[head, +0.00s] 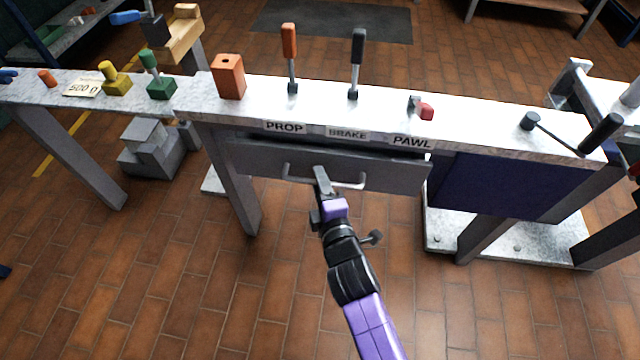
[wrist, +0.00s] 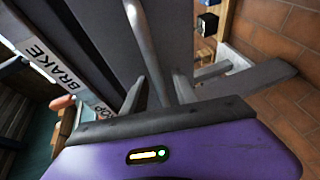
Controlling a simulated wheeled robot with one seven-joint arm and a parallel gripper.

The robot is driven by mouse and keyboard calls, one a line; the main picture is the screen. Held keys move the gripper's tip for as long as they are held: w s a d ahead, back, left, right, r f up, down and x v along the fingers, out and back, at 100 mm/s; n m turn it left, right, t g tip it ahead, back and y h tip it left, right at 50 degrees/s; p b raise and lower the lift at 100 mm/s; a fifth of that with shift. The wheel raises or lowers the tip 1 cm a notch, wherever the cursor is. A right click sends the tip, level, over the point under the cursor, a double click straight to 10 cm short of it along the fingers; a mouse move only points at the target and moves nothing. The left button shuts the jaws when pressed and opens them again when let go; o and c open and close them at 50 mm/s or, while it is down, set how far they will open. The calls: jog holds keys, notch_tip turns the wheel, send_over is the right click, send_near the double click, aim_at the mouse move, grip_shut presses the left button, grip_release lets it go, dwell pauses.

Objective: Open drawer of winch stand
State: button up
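The grey drawer (head: 250,160) sits under the winch stand's speckled top (head: 470,115), below the PROP, BRAKE and PAWL labels. A dark gap shows above its front; how far it stands out is hard to tell. Its pale bar handle (head: 290,177) runs across the front. My gripper (head: 321,182) is at the middle of the handle and hides part of it. In the wrist view the handle bar (wrist: 143,35) passes between the two fingers of my gripper (wrist: 160,80). The fingertips lie close against the bar on both sides and appear shut on it.
Two upright levers (head: 289,60) (head: 357,60), an orange block (head: 228,77) and a small red-ended part (head: 425,112) stand on the top. A dark blue panel (head: 510,185) is right of the drawer. The tiled floor (head: 180,290) in front is clear.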

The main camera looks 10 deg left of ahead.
jog(key=shift+w, duration=0.15)
jog(key=shift+c, duration=0.4)
grip_shut()
jog(key=shift+f, duration=0.1)
dwell(0.9)
